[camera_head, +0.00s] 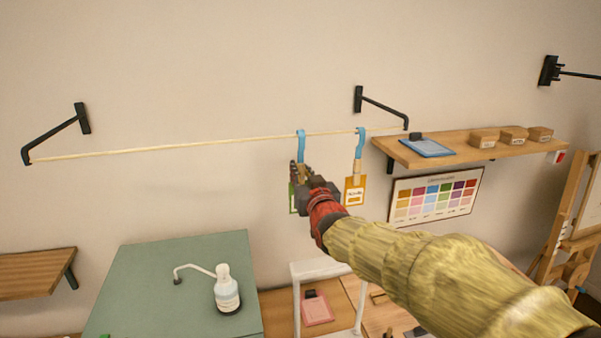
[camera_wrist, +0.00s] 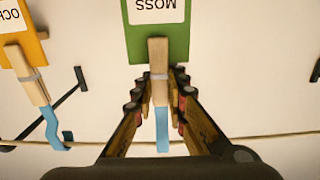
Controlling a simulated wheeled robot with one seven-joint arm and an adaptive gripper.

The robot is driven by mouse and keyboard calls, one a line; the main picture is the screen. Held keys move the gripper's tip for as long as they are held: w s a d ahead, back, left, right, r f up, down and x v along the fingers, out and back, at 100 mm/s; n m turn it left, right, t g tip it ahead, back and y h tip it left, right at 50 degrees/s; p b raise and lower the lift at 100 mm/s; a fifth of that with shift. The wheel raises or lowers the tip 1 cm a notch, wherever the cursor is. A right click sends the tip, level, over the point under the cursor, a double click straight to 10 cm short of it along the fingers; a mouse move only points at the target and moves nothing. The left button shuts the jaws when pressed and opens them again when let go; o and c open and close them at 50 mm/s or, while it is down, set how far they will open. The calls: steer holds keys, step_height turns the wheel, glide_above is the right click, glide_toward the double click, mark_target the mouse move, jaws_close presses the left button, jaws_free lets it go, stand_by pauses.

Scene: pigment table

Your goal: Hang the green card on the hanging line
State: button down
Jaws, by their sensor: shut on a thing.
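The green card (camera_wrist: 176,40), labelled MOSS, hangs from a wooden clothespin (camera_wrist: 158,58) with a blue hook (camera_wrist: 162,128). My gripper (camera_wrist: 160,93) is shut on the clothespin, its fingers on both sides of it. In the head view my gripper (camera_head: 306,180) is at the hanging line (camera_head: 210,144), and the blue hook (camera_head: 300,146) appears to be at the line. Whether it bears on the line I cannot tell. The green card (camera_head: 293,197) is mostly hidden behind my gripper.
An orange card (camera_head: 355,191) hangs on the line by its own blue hook (camera_head: 361,140), just right of my gripper. Two black brackets hold the line. A shelf (camera_head: 450,152) with several boxes is at the right. The line's left part is free.

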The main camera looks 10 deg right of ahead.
steer(key=c, duration=1.7)
jaws_free()
